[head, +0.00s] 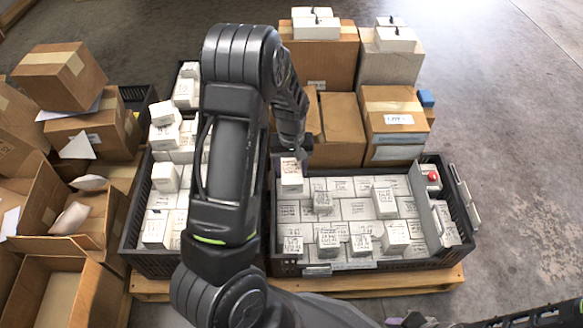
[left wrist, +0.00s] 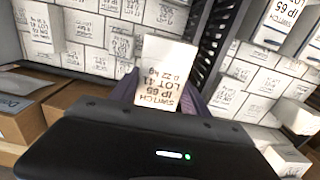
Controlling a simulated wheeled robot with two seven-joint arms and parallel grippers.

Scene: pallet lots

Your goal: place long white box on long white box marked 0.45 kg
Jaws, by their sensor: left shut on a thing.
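My left gripper (head: 291,152) is shut on a white box (head: 291,176) above the upper left corner of the right black crate (head: 352,266). In the left wrist view the held box (left wrist: 165,75) sits between the purple fingers and bears the print SWITCH, IP 65, LOT 41 and what looks like 0.22 kg. The right crate holds a layer of white boxes (head: 356,210), with several more standing higher, such as one white box (head: 385,202). Their print is too small to read, so I cannot tell which is marked 0.45 kg. My right gripper does not show.
Another black crate (head: 150,262) with white boxes lies left, partly behind my arm. Brown cartons (head: 393,117) stand behind the right crate, and open cartons (head: 62,290) at far left. A grey divider (head: 419,207) and a red round item (head: 433,176) are at the right crate's right end. Floor at right is clear.

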